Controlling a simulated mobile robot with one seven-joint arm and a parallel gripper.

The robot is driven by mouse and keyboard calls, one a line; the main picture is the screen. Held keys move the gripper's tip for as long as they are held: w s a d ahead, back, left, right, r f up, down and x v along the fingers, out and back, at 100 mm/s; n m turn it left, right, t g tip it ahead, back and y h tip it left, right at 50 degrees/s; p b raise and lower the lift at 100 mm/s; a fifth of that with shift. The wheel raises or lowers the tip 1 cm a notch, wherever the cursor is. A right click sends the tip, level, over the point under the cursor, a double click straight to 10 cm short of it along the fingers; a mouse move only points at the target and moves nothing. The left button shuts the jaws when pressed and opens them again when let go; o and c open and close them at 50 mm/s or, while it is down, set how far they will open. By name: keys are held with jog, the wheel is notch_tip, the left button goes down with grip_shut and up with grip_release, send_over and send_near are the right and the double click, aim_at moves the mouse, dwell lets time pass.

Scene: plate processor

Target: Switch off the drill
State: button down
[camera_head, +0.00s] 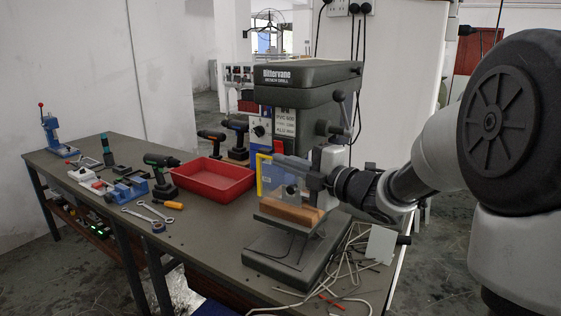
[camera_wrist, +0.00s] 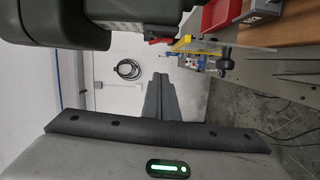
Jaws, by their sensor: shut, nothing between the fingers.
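The bench drill (camera_head: 307,88) stands on the workbench, a dark grey-green machine with its name on the head. On its front are a pale panel with a dark knob (camera_head: 259,131) and a small red part (camera_head: 279,146); I cannot tell which is the switch. My gripper (camera_head: 278,159) is shut and empty, reaching in from the right just below the red part, by the clear guard with a yellow edge (camera_head: 261,176). Contact is unclear. In the wrist view my shut fingers (camera_wrist: 160,76) point up, apart in the picture from the drill's dark head (camera_wrist: 75,18) and red part (camera_wrist: 159,41).
A brown block (camera_head: 291,211) lies under the guard. A red tray (camera_head: 213,180), cordless drills (camera_head: 160,176) and wrenches (camera_head: 148,214) lie to the left on the workbench (camera_head: 205,232). A wall stands close behind.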

jog(key=v, duration=0.6)
jog(key=shift+s+d+f, duration=0.1)
jog(key=shift+s+d, duration=0.05)
